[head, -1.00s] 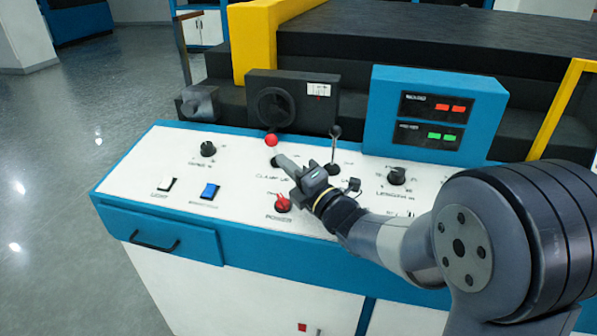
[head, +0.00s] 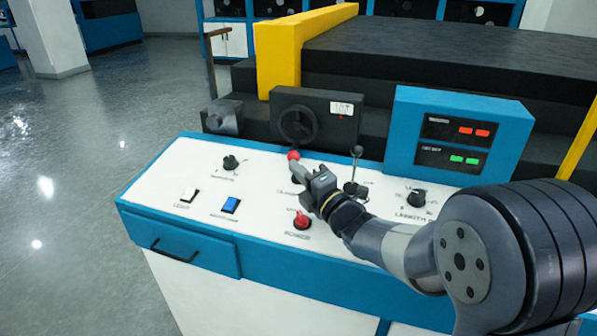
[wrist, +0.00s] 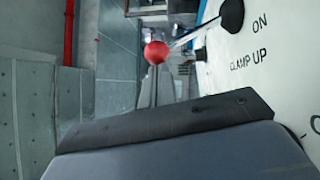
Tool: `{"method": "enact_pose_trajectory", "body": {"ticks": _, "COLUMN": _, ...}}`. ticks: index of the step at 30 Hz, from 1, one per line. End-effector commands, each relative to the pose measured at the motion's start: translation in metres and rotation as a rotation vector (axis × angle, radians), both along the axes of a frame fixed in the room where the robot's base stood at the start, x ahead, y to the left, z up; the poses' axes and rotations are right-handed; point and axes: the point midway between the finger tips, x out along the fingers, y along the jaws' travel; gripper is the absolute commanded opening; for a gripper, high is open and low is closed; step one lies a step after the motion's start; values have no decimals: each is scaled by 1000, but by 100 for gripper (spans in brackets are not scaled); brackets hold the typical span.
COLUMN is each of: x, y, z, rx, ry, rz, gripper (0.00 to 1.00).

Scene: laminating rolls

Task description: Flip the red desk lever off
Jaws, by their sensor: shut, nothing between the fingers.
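The red desk lever is a thin rod with a red ball knob (head: 293,155) on the white console panel. In the wrist view the red ball (wrist: 156,53) is ahead of the fingers, its rod running right to a black base (wrist: 232,15) beside the labels "ON" and "CLAMP UP". My gripper (head: 296,170) is shut and empty, its tip just below the ball in the head view. It hides the lever's rod and base there. I cannot tell if it touches the lever. The wrist view shows a dark finger (wrist: 165,122) at the bottom.
A black-knobbed lever (head: 356,152) stands right of my gripper. A red power switch (head: 302,221) is below it. A blue rocker (head: 230,205), a white rocker (head: 189,195) and a black dial (head: 230,162) are to the left. A blue display box (head: 457,137) rises behind.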

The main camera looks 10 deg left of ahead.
Motion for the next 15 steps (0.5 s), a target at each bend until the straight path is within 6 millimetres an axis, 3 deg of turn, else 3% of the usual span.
{"method": "enact_pose_trajectory", "body": {"ticks": 15, "x": 15, "y": -2, "z": 19, "rx": 14, "ry": 172, "rz": -2, "gripper": 0}}
